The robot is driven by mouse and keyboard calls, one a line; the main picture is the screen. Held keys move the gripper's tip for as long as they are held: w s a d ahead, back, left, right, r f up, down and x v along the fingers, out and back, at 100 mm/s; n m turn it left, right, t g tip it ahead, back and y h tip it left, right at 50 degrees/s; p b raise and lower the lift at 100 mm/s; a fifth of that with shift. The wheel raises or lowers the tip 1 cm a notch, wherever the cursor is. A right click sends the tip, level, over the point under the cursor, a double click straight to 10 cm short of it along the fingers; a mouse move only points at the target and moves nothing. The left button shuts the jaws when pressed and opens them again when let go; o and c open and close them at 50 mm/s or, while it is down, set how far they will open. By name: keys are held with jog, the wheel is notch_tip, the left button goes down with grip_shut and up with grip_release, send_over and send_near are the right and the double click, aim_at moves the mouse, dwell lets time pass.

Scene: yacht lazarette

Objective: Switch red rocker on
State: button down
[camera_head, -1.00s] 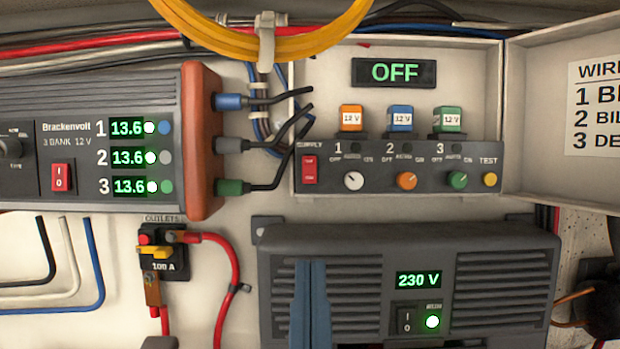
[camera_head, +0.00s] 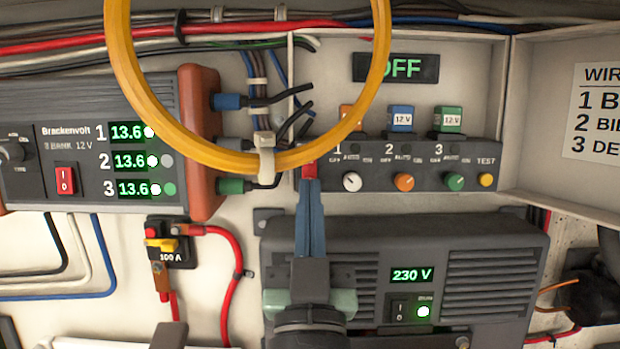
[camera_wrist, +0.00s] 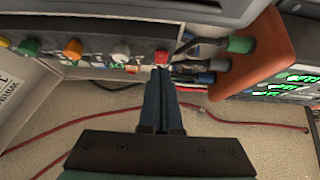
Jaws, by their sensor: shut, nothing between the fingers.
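The red rocker (camera_head: 309,170) sits at the left end of the grey switch panel (camera_head: 420,154) in the open white box. It also shows in the wrist view (camera_wrist: 161,57). My gripper (camera_head: 310,184) is shut and empty, with its blue fingertips at the rocker's lower part and partly covering it. In the wrist view my fingertips (camera_wrist: 160,72) are right beside the rocker; I cannot tell whether they touch. The display (camera_head: 408,68) above the panel reads OFF. The rocker's position cannot be made out.
A yellow cable loop (camera_head: 123,62) hangs in front of the box, its lower edge just above my fingertips. A second red rocker (camera_head: 66,180) is on the Brackenvolt charger (camera_head: 50,110). The 230 V unit (camera_head: 495,270) lies below. Black leads crowd the rocker's left.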

jog(key=shift+w+f, duration=0.1)
jog(key=shift+w, duration=0.7)
jog(key=shift+f, duration=0.1)
